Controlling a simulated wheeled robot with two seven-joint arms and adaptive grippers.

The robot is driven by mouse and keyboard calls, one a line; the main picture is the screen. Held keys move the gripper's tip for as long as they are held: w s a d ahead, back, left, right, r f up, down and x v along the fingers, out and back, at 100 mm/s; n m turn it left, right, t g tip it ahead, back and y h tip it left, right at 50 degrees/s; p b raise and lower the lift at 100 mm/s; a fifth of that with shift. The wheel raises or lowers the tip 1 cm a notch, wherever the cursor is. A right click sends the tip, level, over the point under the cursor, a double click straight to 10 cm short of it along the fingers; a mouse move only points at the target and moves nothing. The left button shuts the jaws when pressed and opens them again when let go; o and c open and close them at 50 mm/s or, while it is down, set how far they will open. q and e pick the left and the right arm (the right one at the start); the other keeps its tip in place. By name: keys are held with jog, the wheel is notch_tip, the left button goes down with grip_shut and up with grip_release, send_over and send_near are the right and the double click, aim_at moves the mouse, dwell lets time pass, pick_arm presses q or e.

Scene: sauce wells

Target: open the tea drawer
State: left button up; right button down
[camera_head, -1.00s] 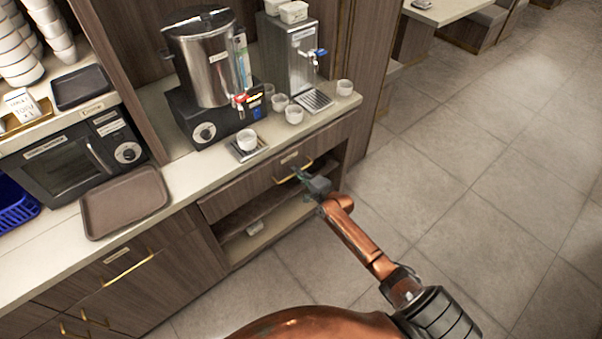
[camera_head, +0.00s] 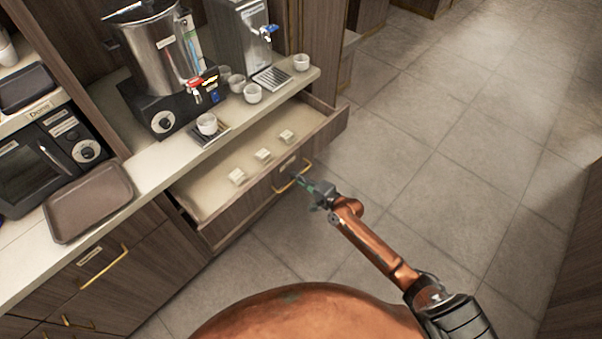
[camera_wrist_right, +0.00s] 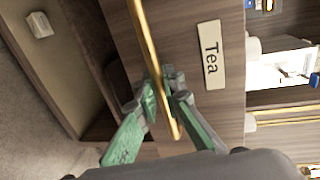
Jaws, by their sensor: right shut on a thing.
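The tea drawer (camera_head: 250,203) is pulled out under the counter in the head view, with its pale inside and a few small white packets (camera_head: 263,155) showing. Its brass handle (camera_head: 291,179) is on the front, and my right gripper (camera_head: 305,184) is at it. In the right wrist view the green fingers (camera_wrist_right: 162,97) are shut on the brass handle (camera_wrist_right: 143,38), beside the label reading "Tea" (camera_wrist_right: 210,50). My left gripper is not in view.
On the counter (camera_head: 160,165) above stand a steel urn (camera_head: 155,55), a water dispenser (camera_head: 235,40), several white cups (camera_head: 252,93) and a brown tray (camera_head: 88,202). A microwave (camera_head: 40,160) is at left. The tiled floor (camera_head: 450,150) to the right is clear.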

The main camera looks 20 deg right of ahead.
jog(key=shift+s, duration=0.2)
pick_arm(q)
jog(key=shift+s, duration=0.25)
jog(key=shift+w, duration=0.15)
pick_arm(e)
jog(key=c, duration=2)
grip_release()
jog(key=shift+d, duration=0.1)
jog(key=shift+c, duration=0.2)
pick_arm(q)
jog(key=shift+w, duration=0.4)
pick_arm(e)
jog(key=v, duration=1.2)
